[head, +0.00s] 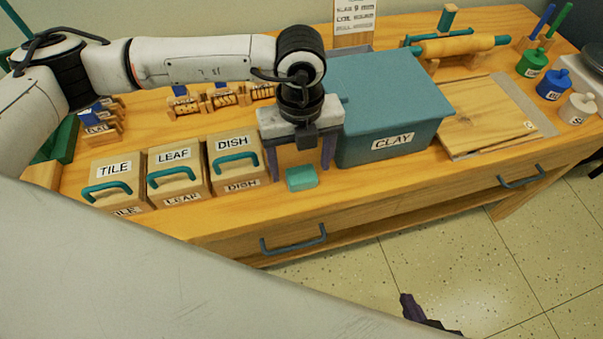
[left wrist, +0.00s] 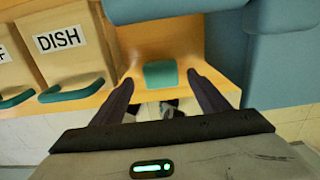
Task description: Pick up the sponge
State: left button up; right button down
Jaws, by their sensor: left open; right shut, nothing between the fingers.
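The sponge (head: 301,178) is a small teal block lying on the wooden table near its front edge, between the DISH box and the CLAY bin. My left gripper (head: 301,172) is open above it, pointing down, with one dark finger on each side of the sponge in the head view. In the left wrist view the sponge (left wrist: 160,74) shows between and just beyond the fingertips of the left gripper (left wrist: 160,82). I cannot tell how far above it the tips are. My right gripper (head: 408,302) shows only as a dark tip low over the floor, shut and empty.
The teal CLAY bin (head: 392,141) stands close to the right of the left gripper. The DISH box (head: 237,161), LEAF box (head: 177,171) and TILE box (head: 117,179) stand to its left. Wooden boards (head: 487,119) lie right of the bin. A drawer handle (head: 293,240) juts from the table front.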

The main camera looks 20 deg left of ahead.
aim_at(302, 174)
pick_arm(q)
notch_tip(302, 174, down, 3)
jog(key=shift+d+f, duration=0.1)
jog(key=shift+c, duration=0.5)
jog(key=c, duration=1.1)
notch_tip(302, 174, up, 10)
jog(key=shift+b, duration=0.4)
